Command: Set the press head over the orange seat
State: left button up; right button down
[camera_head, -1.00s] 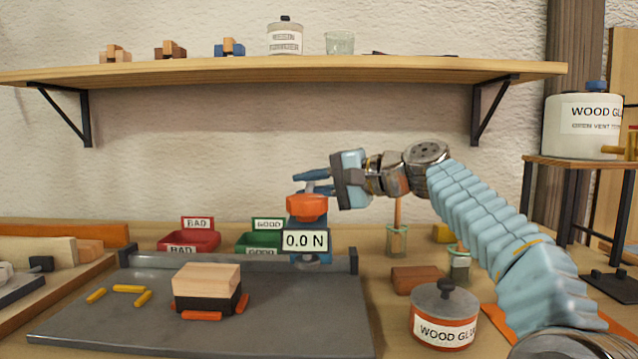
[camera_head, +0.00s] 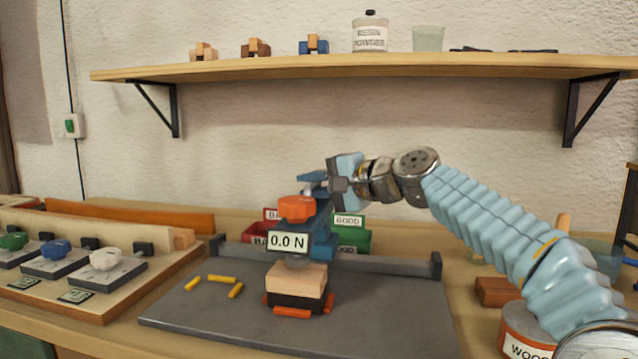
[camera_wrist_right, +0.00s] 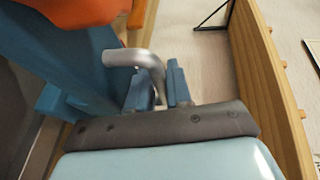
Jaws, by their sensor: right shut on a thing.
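The press (camera_head: 321,228) is a blue arm with an orange knob (camera_head: 297,208) and a display (camera_head: 288,241) reading 0.0 N. Its grey head (camera_head: 299,262) is above a pale wooden block on a black block (camera_head: 296,302). Orange strips (camera_head: 292,313) mark the seat around the black block. Whether the head touches the wood, I cannot tell. My right gripper (camera_head: 322,183) is at the press's upper back; the right wrist view shows its fingers (camera_wrist_right: 158,88) shut on a bent metal handle (camera_wrist_right: 135,58). My left gripper is not in view.
Yellow strips (camera_head: 236,290) mark an empty spot on the grey plate (camera_head: 390,315). Red and green bins (camera_head: 357,240) stand behind the plate's rear rail. Clamps with coloured knobs (camera_head: 105,260) sit at left.

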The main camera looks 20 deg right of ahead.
jog(key=c, duration=1.4)
grip_release()
jog(key=shift+s+d, duration=0.1)
jog(key=shift+s+d, duration=0.2)
jog(key=shift+s, duration=0.05)
jog(key=b+v, duration=0.2)
jog(key=v, duration=1.1)
